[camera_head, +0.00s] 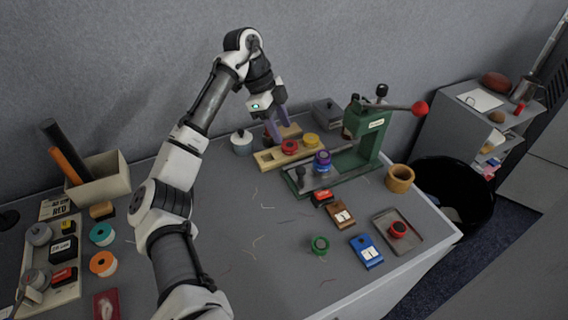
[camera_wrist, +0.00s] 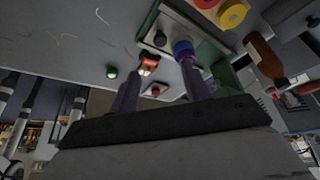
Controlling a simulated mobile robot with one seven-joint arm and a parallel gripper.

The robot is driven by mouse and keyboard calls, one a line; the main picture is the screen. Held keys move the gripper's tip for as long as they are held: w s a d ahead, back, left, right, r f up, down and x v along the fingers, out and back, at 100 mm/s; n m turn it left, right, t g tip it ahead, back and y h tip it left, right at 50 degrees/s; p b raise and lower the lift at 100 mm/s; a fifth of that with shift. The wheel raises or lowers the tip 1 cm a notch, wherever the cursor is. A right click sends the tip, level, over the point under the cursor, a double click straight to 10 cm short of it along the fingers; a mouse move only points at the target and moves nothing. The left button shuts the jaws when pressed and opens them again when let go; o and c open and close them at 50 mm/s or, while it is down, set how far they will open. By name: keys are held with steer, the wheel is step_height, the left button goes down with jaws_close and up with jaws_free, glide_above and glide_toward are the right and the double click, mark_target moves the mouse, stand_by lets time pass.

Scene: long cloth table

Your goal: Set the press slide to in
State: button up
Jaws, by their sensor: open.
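The green press (camera_head: 368,135) stands at the back right of the table, with a red ball (camera_head: 420,108) on its lever. A metal slide plate (camera_head: 312,178) lies on its base, left of the column. A black knob (camera_head: 300,172) stands on the plate's left part, and a blue-purple round piece (camera_head: 322,160) sits beside it. In the wrist view the knob (camera_wrist: 160,38) and the round piece (camera_wrist: 183,48) show beyond the fingers. My gripper (camera_head: 277,134) is open and empty, above the back wooden rack, left of and behind the press. I cannot tell the slide's exact setting.
A wooden rack (camera_head: 265,160) with red and yellow round pieces lies just behind the slide. A wooden cup (camera_head: 399,178) stands right. The table's middle is mostly clear.

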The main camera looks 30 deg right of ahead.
mark_target(300, 169)
steer(key=p+x, duration=0.3)
steer(key=x, duration=1)
steer(key=shift+d+f+p, duration=0.15)
steer(key=shift+f+p, duration=0.15)
steer(key=shift+f, duration=0.05)
jaws_close()
